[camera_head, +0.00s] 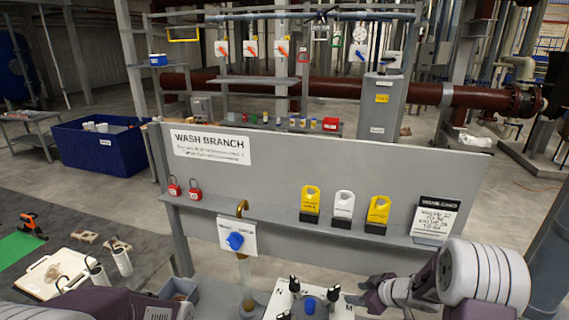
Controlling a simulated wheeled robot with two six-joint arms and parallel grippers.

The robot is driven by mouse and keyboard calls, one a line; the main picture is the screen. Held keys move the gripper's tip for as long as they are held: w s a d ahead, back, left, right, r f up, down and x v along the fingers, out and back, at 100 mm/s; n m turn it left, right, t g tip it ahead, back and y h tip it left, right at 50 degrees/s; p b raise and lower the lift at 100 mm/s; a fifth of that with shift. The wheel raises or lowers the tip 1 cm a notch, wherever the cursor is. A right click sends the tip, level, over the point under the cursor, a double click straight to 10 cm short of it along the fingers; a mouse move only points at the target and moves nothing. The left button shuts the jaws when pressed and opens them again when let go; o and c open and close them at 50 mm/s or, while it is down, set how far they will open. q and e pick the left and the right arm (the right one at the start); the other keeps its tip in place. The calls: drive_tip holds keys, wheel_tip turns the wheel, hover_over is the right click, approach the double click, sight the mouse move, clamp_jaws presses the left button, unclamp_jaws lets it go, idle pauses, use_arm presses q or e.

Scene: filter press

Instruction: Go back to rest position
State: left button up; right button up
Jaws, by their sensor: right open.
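My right gripper (364,292) comes in from the lower right, in front of the grey wash branch panel (300,168). Its jaws are open and nothing shows between them. Its tips are close to the right side of a white plate with a blue knob (309,304) and black posts at the bottom edge. My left arm shows at the lower left as purple and grey parts. The end of my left gripper (160,312) is cut off or hidden at the bottom edge, so its jaws cannot be read.
The panel's ledge holds two red padlocks (195,190), yellow tags (310,203), a white tag (343,208) and a sign card (435,218). A white board (47,277) lies left. A blue bin (98,150) stands behind.

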drive_tip(key=s+a+f+m+g+h+b, duration=0.1)
drive_tip(key=s+f+m+g+b, duration=0.1)
drive_tip(key=s, duration=0.6)
drive_tip(key=s+a+f+m+g+h+b, duration=0.1)
drive_tip(key=s+f+m+g+b, duration=0.1)
drive_tip(key=s+b, duration=0.4)
drive_tip(key=s+a+f+m+g+h+b, duration=0.1)
drive_tip(key=s+f+m+g+h+b, duration=0.1)
drive_tip(key=s, duration=0.7)
wheel_tip(320, 180, down, 4)
drive_tip(key=m+b, duration=0.1)
drive_tip(key=m, duration=0.1)
drive_tip(key=shift+s+a+r+m+b, duration=0.15)
drive_tip(key=shift+s+a+m+b, duration=0.15)
drive_tip(key=shift+s+b, duration=0.1)
drive_tip(key=shift+a, duration=0.1)
